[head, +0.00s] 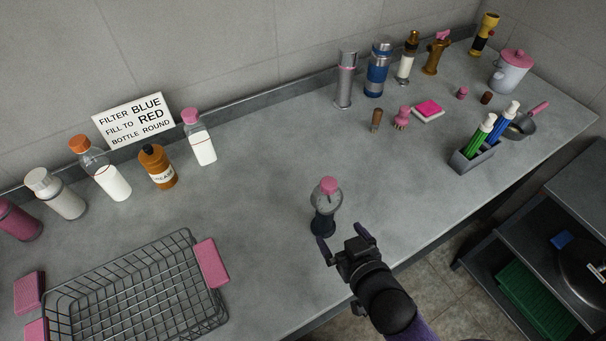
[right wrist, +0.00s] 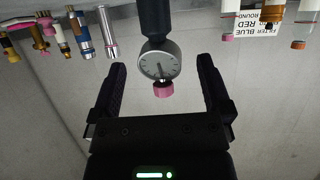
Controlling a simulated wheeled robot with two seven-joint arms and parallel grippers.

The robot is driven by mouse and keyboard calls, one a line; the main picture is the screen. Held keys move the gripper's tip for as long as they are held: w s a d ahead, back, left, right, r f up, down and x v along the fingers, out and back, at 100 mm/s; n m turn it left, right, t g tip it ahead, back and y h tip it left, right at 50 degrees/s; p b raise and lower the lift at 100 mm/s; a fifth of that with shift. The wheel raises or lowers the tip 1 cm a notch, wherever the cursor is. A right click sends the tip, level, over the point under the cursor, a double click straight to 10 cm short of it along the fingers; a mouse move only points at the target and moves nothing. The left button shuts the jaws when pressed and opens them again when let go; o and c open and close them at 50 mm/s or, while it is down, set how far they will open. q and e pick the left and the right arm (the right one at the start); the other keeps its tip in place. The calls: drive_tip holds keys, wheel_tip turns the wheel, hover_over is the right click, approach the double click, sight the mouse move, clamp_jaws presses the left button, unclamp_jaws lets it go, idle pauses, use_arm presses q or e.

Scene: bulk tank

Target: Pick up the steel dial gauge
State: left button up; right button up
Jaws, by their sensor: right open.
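The steel dial gauge (head: 325,205) stands upright on the grey counter near its front edge, with a dark base, a round dial and a pink knob on top. The right wrist view shows it upside down, with its pale dial face (right wrist: 160,63) towards the camera. My right gripper (head: 343,241) is open and empty, just in front of the gauge. In the right wrist view the gauge appears between the two spread fingers, with clear gaps on both sides. It is not gripped. My left gripper is not in view.
A wire basket (head: 135,300) with pink handles stands at the front left. Bottles (head: 157,167) and a sign (head: 134,120) line the back left. Flasks (head: 378,70) stand at the back, and a marker holder (head: 474,158) at the right. The counter around the gauge is clear.

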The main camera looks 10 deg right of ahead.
sight(329, 216)
drive_tip(key=b+x, duration=0.1)
drive_tip(key=x, duration=0.2)
drive_tip(key=b+x, duration=0.1)
drive_tip(key=x, duration=0.2)
drive_tip(key=b+x, duration=0.1)
drive_tip(key=x, duration=0.1)
drive_tip(key=shift+w+d+f, duration=0.2)
drive_tip(key=shift+w+f, duration=0.05)
drive_tip(key=shift+w, duration=0.45)
drive_tip(key=shift+c, duration=0.6)
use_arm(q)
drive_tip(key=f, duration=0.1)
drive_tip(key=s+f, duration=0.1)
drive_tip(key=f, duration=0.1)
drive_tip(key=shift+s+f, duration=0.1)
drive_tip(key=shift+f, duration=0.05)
use_arm(e)
clamp_jaws()
